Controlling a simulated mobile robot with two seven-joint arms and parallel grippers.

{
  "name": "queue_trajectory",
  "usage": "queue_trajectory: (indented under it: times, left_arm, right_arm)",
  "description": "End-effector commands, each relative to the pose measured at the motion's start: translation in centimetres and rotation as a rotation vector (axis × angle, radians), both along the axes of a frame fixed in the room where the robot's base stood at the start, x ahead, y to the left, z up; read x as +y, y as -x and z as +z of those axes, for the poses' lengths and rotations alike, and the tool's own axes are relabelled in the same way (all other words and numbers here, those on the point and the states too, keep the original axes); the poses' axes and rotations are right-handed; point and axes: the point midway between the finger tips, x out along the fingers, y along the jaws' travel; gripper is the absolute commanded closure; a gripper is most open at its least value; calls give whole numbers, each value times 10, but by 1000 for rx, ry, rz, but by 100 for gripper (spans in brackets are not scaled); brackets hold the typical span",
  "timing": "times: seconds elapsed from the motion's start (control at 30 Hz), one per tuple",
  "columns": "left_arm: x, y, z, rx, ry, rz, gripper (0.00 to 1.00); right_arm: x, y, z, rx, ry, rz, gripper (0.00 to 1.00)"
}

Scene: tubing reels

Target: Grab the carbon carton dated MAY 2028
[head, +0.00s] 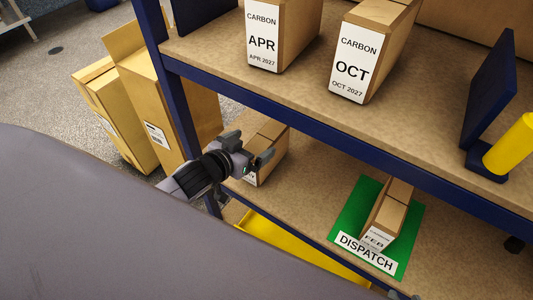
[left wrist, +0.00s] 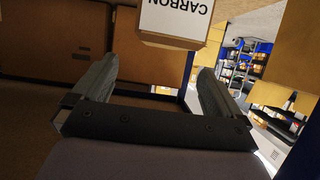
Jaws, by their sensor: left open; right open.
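My left gripper (head: 250,150) is open at the lower shelf, in front of a brown carton (head: 269,150) whose white label it mostly hides; I cannot read its date. In the left wrist view the fingers (left wrist: 155,82) stand apart with nothing between them. A carton with an upside-down CARBON label (left wrist: 176,18) is at the top there, its date out of frame. In the head view the upper shelf holds an APR 2027 carton (head: 291,35) and an OCT 2027 carton (head: 388,45). No MAY 2028 label is readable. My right gripper (head: 403,295) barely shows at the bottom edge, open.
A FEB carton (head: 397,205) stands on the green DISPATCH mat (head: 345,213) on the lower shelf. A blue upright (head: 170,85) and the upper shelf's blue edge (head: 330,130) are near the left gripper. A yellow tray (head: 290,250) lies below; tall boxes (head: 165,80) stand left.

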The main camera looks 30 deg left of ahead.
Motion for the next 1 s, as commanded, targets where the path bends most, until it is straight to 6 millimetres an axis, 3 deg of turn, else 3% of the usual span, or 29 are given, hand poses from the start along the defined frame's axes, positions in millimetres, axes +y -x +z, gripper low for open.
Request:
queue_trajectory:
  times: [0.5,0.8,0.83,0.87,1.0]
  left_arm:
    - [-6,-45,-30,0,0,-1,0]
    - [-6,-49,-31,1,1,-2,0]
    - [-6,-49,-31,1,1,-2,3]
    - [-6,-49,-30,1,1,-2,13]
    - [-6,-49,-31,1,0,-1,59]
  right_arm:
    - [1,-3,-9,-2,-8,-3,57]
    - [2,-3,-8,-2,-12,-6,57]
    - [2,-3,-8,-2,-12,-6,57]
    - [2,-3,-8,-2,-12,-6,57]
    - [2,-3,-8,-2,-13,-7,57]
